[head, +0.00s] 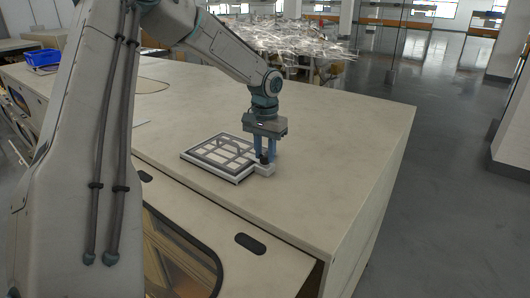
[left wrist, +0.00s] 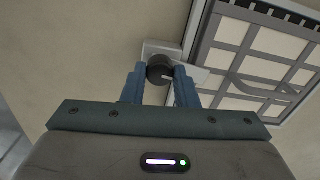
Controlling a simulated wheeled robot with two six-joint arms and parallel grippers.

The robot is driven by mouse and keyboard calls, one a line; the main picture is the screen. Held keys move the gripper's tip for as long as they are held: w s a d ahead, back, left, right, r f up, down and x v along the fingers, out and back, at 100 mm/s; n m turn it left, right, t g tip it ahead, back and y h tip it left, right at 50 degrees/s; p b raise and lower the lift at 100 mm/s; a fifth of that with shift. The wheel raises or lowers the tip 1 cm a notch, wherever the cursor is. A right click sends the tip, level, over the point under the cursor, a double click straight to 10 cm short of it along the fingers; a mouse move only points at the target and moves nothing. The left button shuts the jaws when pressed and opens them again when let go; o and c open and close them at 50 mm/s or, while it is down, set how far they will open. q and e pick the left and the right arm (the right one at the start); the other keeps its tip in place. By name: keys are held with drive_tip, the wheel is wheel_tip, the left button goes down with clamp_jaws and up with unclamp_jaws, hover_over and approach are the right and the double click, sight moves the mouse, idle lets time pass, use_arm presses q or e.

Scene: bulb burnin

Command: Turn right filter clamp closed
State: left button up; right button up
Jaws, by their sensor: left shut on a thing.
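The filter (head: 222,156) lies flat on the worktop, a grey frame with white square cells and a curved handle. A small pale block with a dark round clamp knob, the right filter clamp (head: 265,168), sits at its right corner. My left gripper (head: 265,157) comes down from above with its blue fingers around the knob. In the left wrist view the dark knob (left wrist: 160,70) sits between the two fingertips (left wrist: 161,78), and the filter frame (left wrist: 262,50) lies to the right. The knob's exact turn angle is hard to tell. My right gripper is not in view.
The pale worktop (head: 330,130) is clear around the filter, with its right edge dropping to the grey floor (head: 440,190). A dark slot (head: 250,244) and a dark-rimmed window are at the front. A blue bin (head: 42,57) stands at the far left.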

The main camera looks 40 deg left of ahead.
sight(265, 155)
use_arm(q)
drive_tip(key=shift+r+n, duration=0.1)
drive_tip(key=shift+n, duration=0.5)
drive_tip(key=o, duration=1)
drive_tip(key=shift+w+r+b, duration=0.1)
drive_tip(key=shift+r+b, duration=0.3)
drive_tip(key=shift+r, duration=0.1)
wheel_tip(265, 155, up, 3)
drive_tip(key=shift+r+b, duration=0.1)
drive_tip(key=shift+b, duration=0.5)
drive_tip(key=shift+r+p, duration=1.95)
drive_tip(key=shift+r, duration=1.35)
